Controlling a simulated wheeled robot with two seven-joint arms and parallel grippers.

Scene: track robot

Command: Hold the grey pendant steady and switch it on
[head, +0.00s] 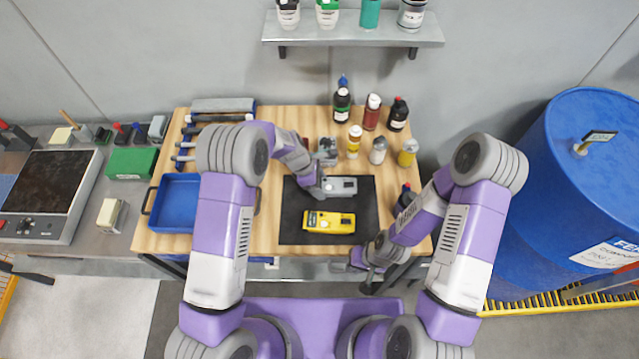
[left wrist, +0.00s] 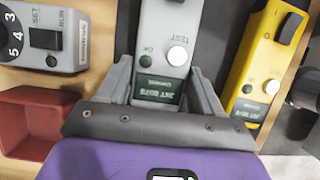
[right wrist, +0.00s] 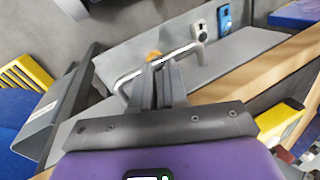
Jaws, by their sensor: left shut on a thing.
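The grey pendant (head: 342,186) lies on the black mat (head: 290,233). A yellow pendant (head: 328,222) of like shape lies nearer the front, apart from my fingers. My right gripper (right wrist: 160,70) has its fingers close together, seemingly empty, near the table's front edge. The grey pendant's far end is cut off in the left wrist view.
A grey dial box (left wrist: 45,40) with a SET/RUN switch is beside the pendant. Several bottles stand behind the mat, and a blue tray (head: 172,205) lies to the left. A bent metal handle (right wrist: 187,50) is close to my right fingertips. A blue drum (head: 570,190) stands at the right.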

